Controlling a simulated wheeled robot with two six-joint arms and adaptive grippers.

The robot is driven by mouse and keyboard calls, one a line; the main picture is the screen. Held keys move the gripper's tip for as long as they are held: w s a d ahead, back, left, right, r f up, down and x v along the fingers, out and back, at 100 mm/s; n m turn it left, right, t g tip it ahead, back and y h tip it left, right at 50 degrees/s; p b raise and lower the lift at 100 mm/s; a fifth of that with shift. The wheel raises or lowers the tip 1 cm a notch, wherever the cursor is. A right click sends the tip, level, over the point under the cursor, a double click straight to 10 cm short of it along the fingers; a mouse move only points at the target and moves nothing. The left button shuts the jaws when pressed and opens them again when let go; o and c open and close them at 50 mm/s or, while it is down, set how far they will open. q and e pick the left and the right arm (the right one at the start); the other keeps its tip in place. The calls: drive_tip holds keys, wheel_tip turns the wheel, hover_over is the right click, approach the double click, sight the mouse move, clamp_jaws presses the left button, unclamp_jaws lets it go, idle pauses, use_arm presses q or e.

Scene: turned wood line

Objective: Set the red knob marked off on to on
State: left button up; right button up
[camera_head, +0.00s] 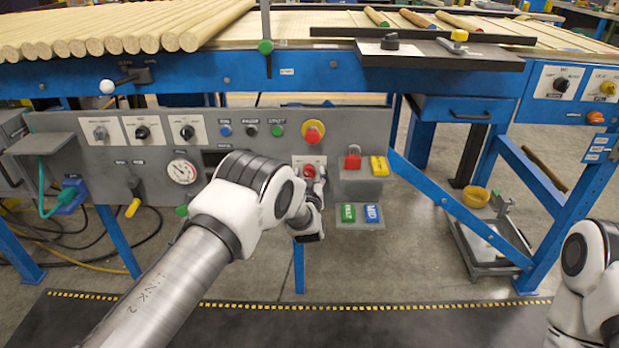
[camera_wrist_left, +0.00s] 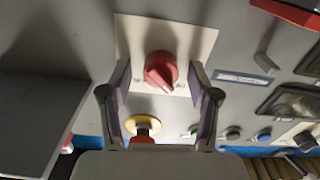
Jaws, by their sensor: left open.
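The red knob (camera_head: 309,171) sits on a white plate on the grey panel, below the red emergency button (camera_head: 313,131) on its yellow ring. My left gripper (camera_head: 317,183) is right at this knob in the head view, and my wrist partly covers the plate. In the left wrist view the red knob (camera_wrist_left: 158,68) shows between the two fingers of my open left gripper (camera_wrist_left: 160,78), with a gap on each side. The knob's white mark points to the lower right of that view. The plate's lettering is too small to read. My right gripper is out of view.
Beside the knob, a red padlock (camera_head: 353,161) and a yellow block (camera_head: 379,166) stand on a grey ledge. A gauge (camera_head: 182,171) and several black switches are to the left. Wooden rods lie above on the bench.

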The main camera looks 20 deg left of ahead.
use_arm(q)
drive_tip(key=c, duration=1.1)
drive_tip(key=shift+c, duration=0.2)
drive_tip(key=shift+m, duration=0.3)
drive_tip(key=m, duration=0.8)
drive_tip(key=shift+b, duration=0.35)
drive_tip(key=m, duration=0.4)
drive_tip(key=shift+m, duration=0.3)
drive_tip(key=m, duration=0.4)
drive_tip(key=shift+m, duration=0.3)
